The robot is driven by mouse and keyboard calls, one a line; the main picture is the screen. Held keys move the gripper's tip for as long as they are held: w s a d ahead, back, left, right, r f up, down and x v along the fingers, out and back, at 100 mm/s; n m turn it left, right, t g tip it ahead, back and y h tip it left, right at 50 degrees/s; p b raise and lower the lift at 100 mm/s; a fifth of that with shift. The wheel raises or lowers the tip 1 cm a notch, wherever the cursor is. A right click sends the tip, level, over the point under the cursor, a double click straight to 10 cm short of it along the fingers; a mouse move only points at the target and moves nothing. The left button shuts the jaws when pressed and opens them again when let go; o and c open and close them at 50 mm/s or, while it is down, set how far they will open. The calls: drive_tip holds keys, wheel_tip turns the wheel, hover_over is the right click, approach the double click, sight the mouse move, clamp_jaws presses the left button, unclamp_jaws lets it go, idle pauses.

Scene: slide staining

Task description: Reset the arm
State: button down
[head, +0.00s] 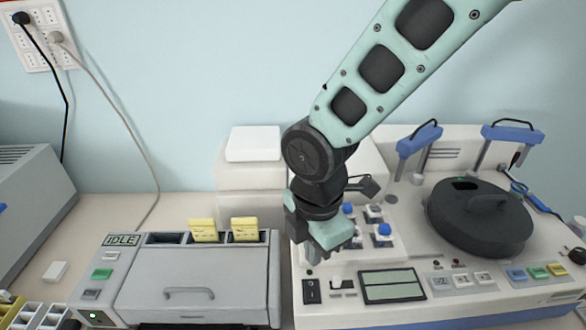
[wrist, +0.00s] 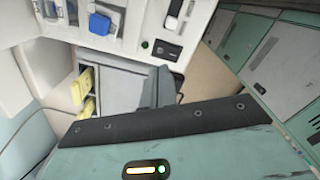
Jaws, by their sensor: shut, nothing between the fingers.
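My arm reaches down from the upper right in the head view, bent at the dark round joint. My gripper (head: 322,258) points downward over the left part of the white machine (head: 440,305). It is shut and holds nothing. It hides part of the rack with blue-capped bottles (head: 383,232). In the wrist view, my gripper's pale green body fills the bottom and a grey finger (wrist: 163,86) shows beyond it. I cannot tell whether the fingertips touch the machine.
The grey stainer (head: 190,292) marked IDLE stands at left, with two yellow slide racks (head: 204,230) in its top slots. A round black lid (head: 480,218) sits on the machine at right. A white box (head: 253,144) stands behind. Open air lies above the stainer.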

drive_tip(key=s+d+f+m+b, duration=0.3)
drive_tip(key=s+d+m+b, duration=0.1)
drive_tip(key=m, duration=0.4)
drive_tip(key=s+d+f+m+b, duration=0.2)
drive_tip(key=s+d+m+b, duration=0.2)
drive_tip(key=s+m+b, duration=0.3)
drive_tip(key=shift+f+m+y+b, duration=0.3)
drive_tip(key=shift+f+m+b, duration=0.1)
drive_tip(key=shift+b, duration=0.55)
drive_tip(key=shift+s, duration=0.1)
